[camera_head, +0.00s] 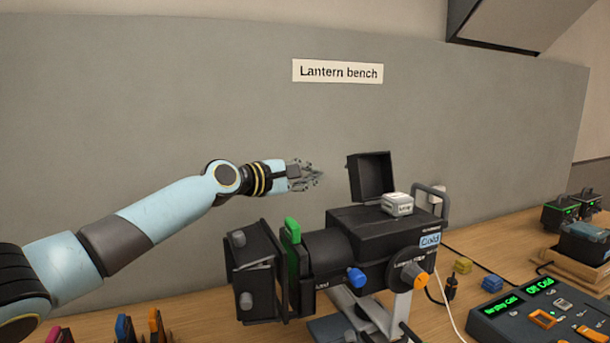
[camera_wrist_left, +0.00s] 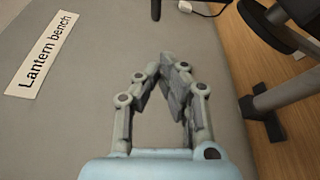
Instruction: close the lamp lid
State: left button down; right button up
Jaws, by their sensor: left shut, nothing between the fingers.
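The lamp (camera_head: 375,232) is a black lantern on a stand on the bench. Its lid (camera_head: 371,176) is a black, hollow box-like cover that stands raised at the back of the lamp's top. A small grey labelled block (camera_head: 397,203) sits on the top, in front of the lid and to its right. My left gripper (camera_head: 318,175) is shut and empty, left of the lid and apart from it in the picture. In the left wrist view its fingers (camera_wrist_left: 168,62) meet at the tips with nothing between them. My right gripper is in neither view.
A grey panel with a Lantern bench sign (camera_head: 338,71) stands behind. A green-handled piece (camera_head: 292,230), a blue knob (camera_head: 356,277) and an orange knob (camera_head: 420,281) stick out from the lamp. A control console (camera_head: 540,318) and yellow block (camera_head: 463,265) lie to the right.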

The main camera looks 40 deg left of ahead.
aim_at(366, 177)
pick_arm(q)
jog(key=shift+w+d+r+p, duration=0.15)
jog(key=shift+w+d+p, duration=0.65)
jog(key=shift+d+p, duration=0.25)
jog(key=shift+w+d+r+p, duration=0.15)
jog(key=shift+w+d+p, duration=0.7)
jog(key=shift+d, duration=0.25)
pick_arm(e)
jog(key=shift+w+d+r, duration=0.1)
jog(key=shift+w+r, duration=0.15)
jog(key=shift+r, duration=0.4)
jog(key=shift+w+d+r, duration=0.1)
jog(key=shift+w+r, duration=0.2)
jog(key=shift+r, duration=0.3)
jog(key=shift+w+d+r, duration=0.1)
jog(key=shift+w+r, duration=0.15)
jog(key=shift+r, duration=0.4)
pick_arm(q)
jog(key=shift+s, duration=0.1)
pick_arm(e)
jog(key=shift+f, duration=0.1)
